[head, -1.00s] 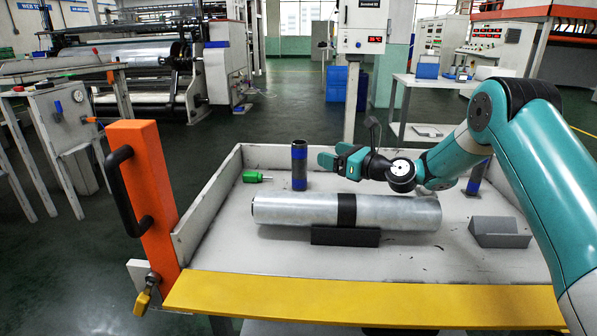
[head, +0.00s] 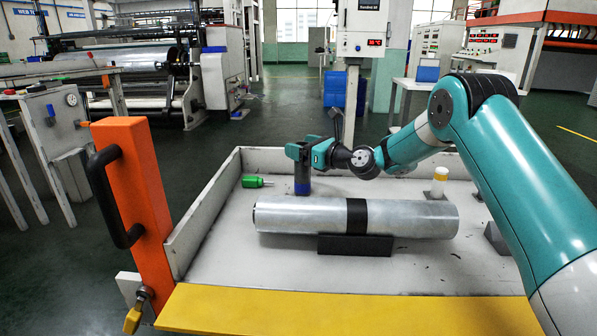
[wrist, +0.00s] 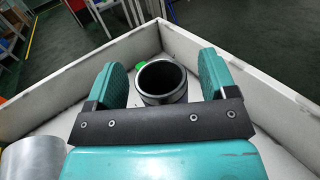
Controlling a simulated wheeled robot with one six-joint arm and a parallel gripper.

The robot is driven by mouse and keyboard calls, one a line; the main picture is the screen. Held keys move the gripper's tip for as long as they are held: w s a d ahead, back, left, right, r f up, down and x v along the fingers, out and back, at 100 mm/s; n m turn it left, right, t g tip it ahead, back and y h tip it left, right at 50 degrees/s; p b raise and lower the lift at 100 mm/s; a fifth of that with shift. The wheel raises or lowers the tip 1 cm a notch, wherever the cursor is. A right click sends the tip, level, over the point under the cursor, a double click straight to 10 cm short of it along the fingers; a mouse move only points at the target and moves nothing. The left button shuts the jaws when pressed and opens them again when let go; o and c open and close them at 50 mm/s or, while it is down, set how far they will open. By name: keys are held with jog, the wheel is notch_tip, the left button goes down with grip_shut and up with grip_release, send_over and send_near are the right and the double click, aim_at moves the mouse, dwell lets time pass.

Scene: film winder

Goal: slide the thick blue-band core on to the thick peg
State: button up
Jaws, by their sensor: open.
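A dark core with a blue band (head: 302,186) stands upright at the back left of the tray; the gripper covers its top in the head view. In the wrist view its open round end (wrist: 162,78) shows between my two fingers, with a gap on each side. My gripper (head: 299,152) is open and empty at the core's top. The fingers also show in the wrist view (wrist: 165,63). I cannot tell how far down they reach beside the core. No thick peg can be made out.
A large silver roll with a black band (head: 300,216) lies across the tray by a dark block (head: 355,247). A green-handled tool (head: 252,182) lies left of the core. A white-and-yellow core (head: 438,182) stands at the right. Pale tray walls (head: 205,215) are close behind and left.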

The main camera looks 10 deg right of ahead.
jog(key=shift+d, duration=0.1)
jog(key=c, duration=1.3)
jog(key=shift+o, duration=0.2)
jog(key=shift+r, duration=0.1)
